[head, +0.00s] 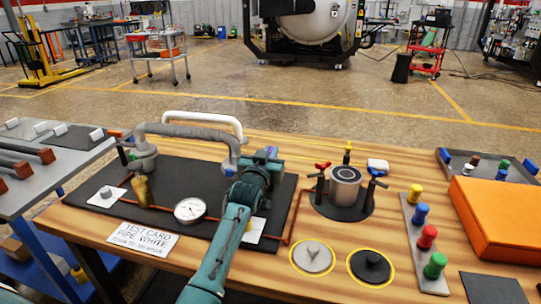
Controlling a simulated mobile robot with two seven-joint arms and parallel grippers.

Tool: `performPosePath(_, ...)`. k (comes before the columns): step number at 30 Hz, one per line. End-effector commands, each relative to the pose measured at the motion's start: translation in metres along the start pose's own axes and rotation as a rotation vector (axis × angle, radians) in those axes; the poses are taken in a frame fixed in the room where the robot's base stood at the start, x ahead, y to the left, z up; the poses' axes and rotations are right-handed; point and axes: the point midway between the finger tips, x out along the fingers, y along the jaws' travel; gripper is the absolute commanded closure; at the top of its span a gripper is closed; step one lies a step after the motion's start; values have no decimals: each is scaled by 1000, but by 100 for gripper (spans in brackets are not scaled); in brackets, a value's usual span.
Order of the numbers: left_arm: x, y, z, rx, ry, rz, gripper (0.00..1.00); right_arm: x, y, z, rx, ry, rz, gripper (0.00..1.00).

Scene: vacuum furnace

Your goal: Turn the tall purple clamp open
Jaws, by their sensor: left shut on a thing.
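The tall purple clamp (272,151) shows only as a small purple piece at the tip of my left gripper, by the right part of the black mat (180,180) on the wooden bench. Most of it is hidden behind the gripper, so I cannot tell its angle. My left gripper (269,158) is shut on it. My teal left arm reaches up to it from the bottom of the head view. My right gripper is not in view.
A grey pipe (190,131) and a white pipe (203,116) arch behind the arm. A pressure gauge (190,210) lies to its left. To its right are a metal cylinder (345,186), a strip of coloured knobs (408,220) and an orange case (497,215).

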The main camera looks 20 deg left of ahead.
Motion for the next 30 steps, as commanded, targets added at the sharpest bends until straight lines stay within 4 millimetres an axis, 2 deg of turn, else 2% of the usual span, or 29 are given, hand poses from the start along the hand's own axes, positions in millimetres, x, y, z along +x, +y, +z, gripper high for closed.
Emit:
performPosePath(23,1,-1,0,0,-1,-42,100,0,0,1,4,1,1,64)
performPosePath(24,1,-1,0,0,0,-42,87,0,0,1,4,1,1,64)
performPosePath(30,1,-1,0,0,0,-42,70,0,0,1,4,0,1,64)
